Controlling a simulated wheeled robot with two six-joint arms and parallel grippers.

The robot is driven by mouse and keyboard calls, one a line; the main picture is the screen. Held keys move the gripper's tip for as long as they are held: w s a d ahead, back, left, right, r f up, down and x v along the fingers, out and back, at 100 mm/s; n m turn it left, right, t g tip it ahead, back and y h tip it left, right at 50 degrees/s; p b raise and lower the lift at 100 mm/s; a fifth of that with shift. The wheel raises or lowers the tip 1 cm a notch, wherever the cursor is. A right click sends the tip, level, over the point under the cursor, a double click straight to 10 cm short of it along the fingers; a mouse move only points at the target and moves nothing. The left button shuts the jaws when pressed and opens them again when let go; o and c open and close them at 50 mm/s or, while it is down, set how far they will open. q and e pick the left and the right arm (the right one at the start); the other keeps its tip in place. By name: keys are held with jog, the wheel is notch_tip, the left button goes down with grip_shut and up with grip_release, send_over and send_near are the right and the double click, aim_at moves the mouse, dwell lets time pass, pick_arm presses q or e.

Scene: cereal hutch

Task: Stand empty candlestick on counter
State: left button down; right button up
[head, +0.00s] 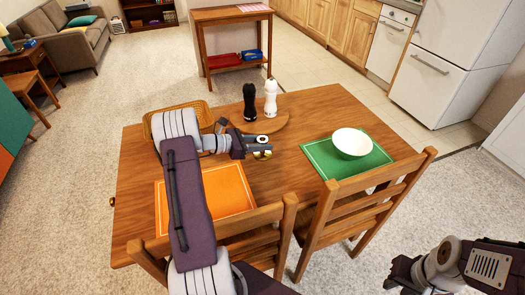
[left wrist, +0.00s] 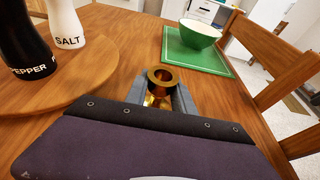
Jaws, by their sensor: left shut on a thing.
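The brass candlestick (head: 262,155) is between the fingers of my left gripper (head: 260,147), over the dining table (head: 315,105). In the left wrist view its round, open cup (left wrist: 161,76) faces up with no candle in it, and the fingers (left wrist: 160,98) close around its body. Its lower part is hidden by my gripper, so I cannot tell whether it touches the table. My right gripper (head: 402,274) is at the lower right of the head view, away from the table; its fingers are not clear.
A black pepper mill (head: 249,102) and white salt mill (head: 270,98) stand on a round wooden board (head: 282,121). An orange placemat (head: 230,190) lies near my left arm. Chairs (head: 362,185) line the near side. Kitchen cabinets (head: 325,22) stand behind.

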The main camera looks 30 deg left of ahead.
pick_arm(q)
jog(key=shift+r, duration=0.1)
dwell(0.4)
jog(key=shift+r, duration=0.6)
notch_tip(320, 180, up, 3)
jog(key=shift+p, duration=0.65)
jog(key=d+r+p, duration=0.1)
jog(key=d+r, duration=0.5)
jog(key=d, duration=0.5)
jog(key=shift+s+d+r, duration=0.15)
jog(key=shift+d+r, duration=0.2)
